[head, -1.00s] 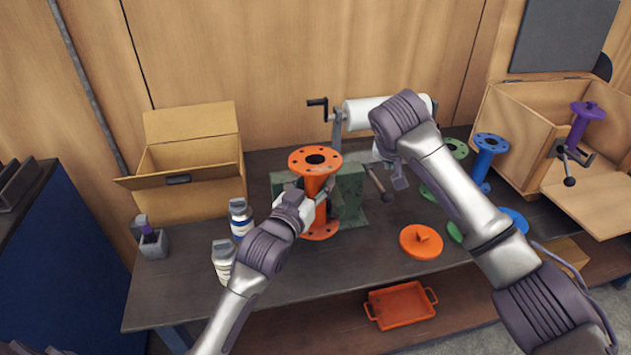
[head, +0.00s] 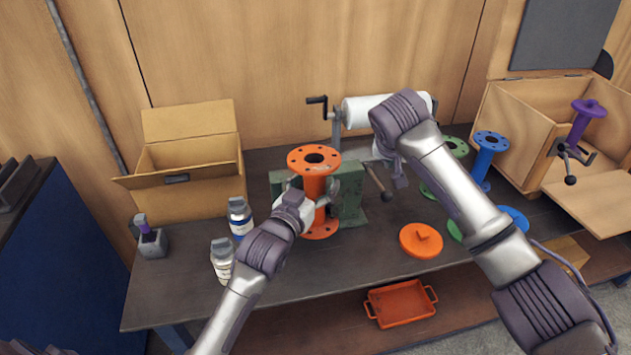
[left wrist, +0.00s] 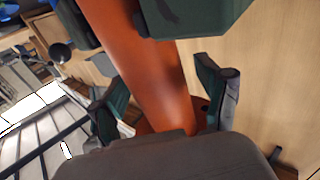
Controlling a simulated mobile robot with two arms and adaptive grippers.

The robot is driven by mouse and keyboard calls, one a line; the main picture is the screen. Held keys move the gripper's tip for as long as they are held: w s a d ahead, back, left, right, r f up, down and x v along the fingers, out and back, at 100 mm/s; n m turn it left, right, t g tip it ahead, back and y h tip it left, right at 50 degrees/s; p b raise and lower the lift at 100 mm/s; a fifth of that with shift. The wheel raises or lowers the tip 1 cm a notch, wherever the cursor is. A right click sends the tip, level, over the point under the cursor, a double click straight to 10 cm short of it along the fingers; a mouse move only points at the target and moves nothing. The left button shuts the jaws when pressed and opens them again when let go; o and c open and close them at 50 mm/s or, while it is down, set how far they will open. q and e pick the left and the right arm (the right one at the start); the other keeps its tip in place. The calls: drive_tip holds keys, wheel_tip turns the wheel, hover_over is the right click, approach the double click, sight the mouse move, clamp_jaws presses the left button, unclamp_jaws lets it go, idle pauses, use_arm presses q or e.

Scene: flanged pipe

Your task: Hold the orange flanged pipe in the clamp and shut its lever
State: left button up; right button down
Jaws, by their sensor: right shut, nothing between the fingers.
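The orange flanged pipe (head: 315,187) stands upright at the green clamp (head: 350,190), with green jaw parts on both sides of it. The pipe's shaft also shows in the left wrist view (left wrist: 145,70), beside the dark green jaws (left wrist: 195,15). My left gripper (head: 322,207) is around the shaft in front of the clamp, its fingers spread, with a gap at the right finger. The clamp's lever (head: 377,182) sticks out at the right, its dark knob low. My right gripper (head: 398,176) is shut and empty just right of the lever; its wrist partly hides it.
Two bottles (head: 240,217) stand left of my left arm. A cardboard box (head: 190,170) is at the back left. A white roll (head: 372,110) is behind the clamp.

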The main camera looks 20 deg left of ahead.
use_arm(q)
drive_tip(key=shift+r, duration=0.1)
drive_tip(key=s+a, duration=0.1)
drive_tip(key=s, duration=1.1)
